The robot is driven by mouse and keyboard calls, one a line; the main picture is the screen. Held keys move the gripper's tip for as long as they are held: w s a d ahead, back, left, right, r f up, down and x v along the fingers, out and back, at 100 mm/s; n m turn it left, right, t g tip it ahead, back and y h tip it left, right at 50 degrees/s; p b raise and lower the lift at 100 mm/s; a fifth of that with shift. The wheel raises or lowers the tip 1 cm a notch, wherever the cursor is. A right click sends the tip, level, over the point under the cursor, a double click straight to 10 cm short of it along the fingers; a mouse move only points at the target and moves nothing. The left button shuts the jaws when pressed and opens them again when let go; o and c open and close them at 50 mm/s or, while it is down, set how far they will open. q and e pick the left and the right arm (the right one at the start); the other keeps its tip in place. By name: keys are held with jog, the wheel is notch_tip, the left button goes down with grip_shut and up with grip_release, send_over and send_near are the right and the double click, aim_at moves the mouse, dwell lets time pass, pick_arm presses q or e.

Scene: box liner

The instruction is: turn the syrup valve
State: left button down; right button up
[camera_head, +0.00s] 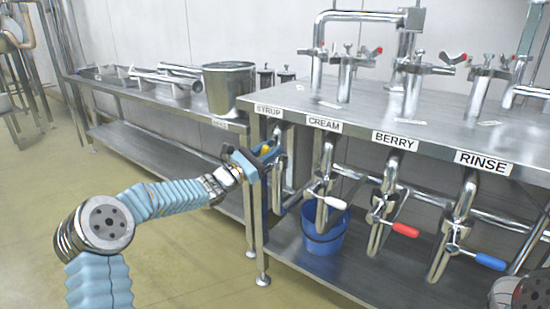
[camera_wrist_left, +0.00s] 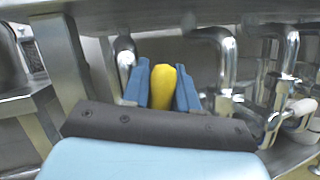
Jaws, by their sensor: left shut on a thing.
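My left gripper (camera_head: 262,155) reaches in from the left to the pipe below the SYRUP label (camera_head: 268,111). Its blue fingers are shut on the yellow handle of the syrup valve (camera_head: 266,148). In the left wrist view the yellow handle (camera_wrist_left: 163,87) stands between the two blue fingers of the gripper (camera_wrist_left: 162,85).
The CREAM valve has a white handle (camera_head: 331,202), the BERRY valve a red one (camera_head: 405,230) and the RINSE valve a blue one (camera_head: 490,262). A blue bucket (camera_head: 322,240) stands on the lower shelf. A table leg (camera_head: 257,235) stands close to my left gripper.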

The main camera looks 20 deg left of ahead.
pick_arm(q)
jog(key=shift+w+a+n+t+y, duration=0.2)
jog(key=shift+a+n+t+y, duration=0.3)
jog(key=shift+n, duration=0.75)
jog(key=shift+w+a+n+t+y, duration=0.2)
jog(key=shift+a+n+t, duration=0.45)
jog(key=shift+n, duration=0.6)
jog(key=shift+a, duration=0.1)
jog(key=c, duration=1)
grip_release()
jog(key=shift+r, duration=0.15)
jog(key=v, duration=1.4)
jog(key=shift+r+b, duration=0.1)
jog(key=shift+b, duration=0.25)
